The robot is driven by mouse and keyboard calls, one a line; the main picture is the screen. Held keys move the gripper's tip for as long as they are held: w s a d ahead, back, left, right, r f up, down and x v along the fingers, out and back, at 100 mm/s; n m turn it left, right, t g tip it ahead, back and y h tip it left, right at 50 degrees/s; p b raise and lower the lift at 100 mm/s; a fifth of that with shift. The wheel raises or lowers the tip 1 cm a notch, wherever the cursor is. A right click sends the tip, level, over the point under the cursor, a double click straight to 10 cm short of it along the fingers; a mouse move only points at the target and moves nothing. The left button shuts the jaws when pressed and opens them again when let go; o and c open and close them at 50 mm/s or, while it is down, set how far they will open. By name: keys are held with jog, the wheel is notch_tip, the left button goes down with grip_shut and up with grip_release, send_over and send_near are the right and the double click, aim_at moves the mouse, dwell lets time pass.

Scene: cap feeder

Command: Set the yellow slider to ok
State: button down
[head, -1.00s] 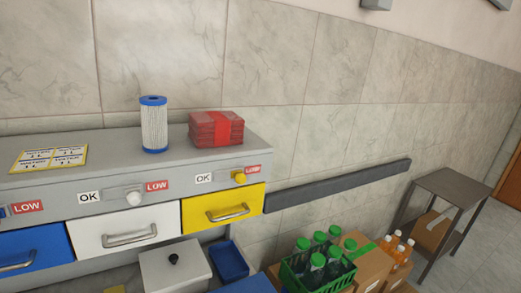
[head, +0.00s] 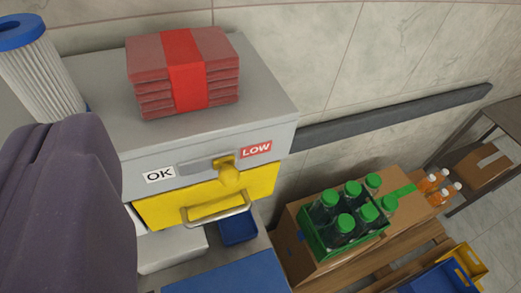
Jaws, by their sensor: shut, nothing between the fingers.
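The yellow slider (head: 229,174) is a knob on the grey front panel, above the yellow drawer (head: 225,192). It sits at the right end of its short slot (head: 194,168), beside the red LOW label (head: 256,150). The white OK label (head: 159,174) is at the left end of the slot. A dark purple-grey part of my arm fills the left of the view and hides the panel there. My gripper's fingertips do not show, and nothing is seen touching the slider.
A banded red stack (head: 145,75) and a blue-capped filter (head: 42,75) stand on the cabinet top (head: 265,100). A green crate of bottles (head: 345,250) is on boxes at lower right. A dark rail (head: 400,118) runs along the wall. The space before the slider looks clear.

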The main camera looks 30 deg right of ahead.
jog(key=w+d+f+m+g+p, duration=0.2)
jog(key=w+d+m+g+p, duration=0.3)
jog(key=p, duration=0.4)
jog(key=m+g+y+p, duration=0.45)
jog(key=m+p, duration=0.75)
jog(key=p, duration=0.5)
send_over(237, 175)
jog(key=s+d, duration=0.5)
jog(key=d, duration=0.1)
notch_tip(237, 175, down, 8)
jog(key=r, duration=0.1)
jog(key=d+m+y+p, duration=0.1)
jog(key=m+p, duration=0.1)
jog(key=s+d+f+m+y+p, duration=0.1)
jog(key=d+m+p, duration=0.1)
jog(key=m+p, duration=0.1)
jog(key=s+d+f+m+y+p, duration=0.1)
jog(key=d+m+y+p, duration=0.1)
jog(key=shift+f+m+g, duration=0.1)
jog(key=shift+m+g, duration=0.2)
jog(key=shift+g, duration=0.05)
jog(key=p+x, duration=0.2)
jog(key=x, duration=1.2)
